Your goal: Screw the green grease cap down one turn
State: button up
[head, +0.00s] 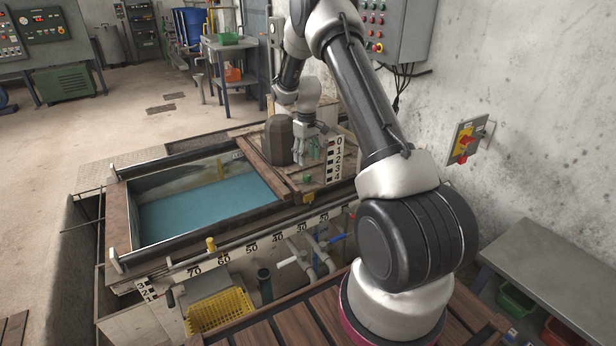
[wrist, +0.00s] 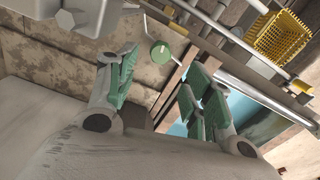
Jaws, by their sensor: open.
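The green grease cap (wrist: 160,52) shows in the wrist view as a small round disc with a pale mark at its middle. It lies just beyond the gap between my fingertips. In the head view a small green spot that looks like the cap (head: 307,179) sits on the deck right of the water tank. My gripper (wrist: 160,72) is open, with green-padded fingers spread on either side and nothing between them. In the head view my gripper (head: 316,152) hangs above and slightly behind the cap, apart from it. The cap's threads and base are hidden.
A dark faceted block (head: 279,140) stands close left of my gripper. A black-and-white scale board (head: 334,160) stands close right. The water tank (head: 205,205) lies left, with rails and pipes along its front. A yellow basket (head: 220,311) sits below. A grey control box (head: 398,30) hangs on the wall.

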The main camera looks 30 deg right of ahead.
aim_at(307, 175)
jog(key=shift+f+n, duration=0.1)
jog(key=shift+n, duration=0.9)
jog(key=shift+f, duration=0.4)
notch_tip(307, 175, down, 7)
jog(key=shift+r, duration=0.1)
jog(key=c, duration=1)
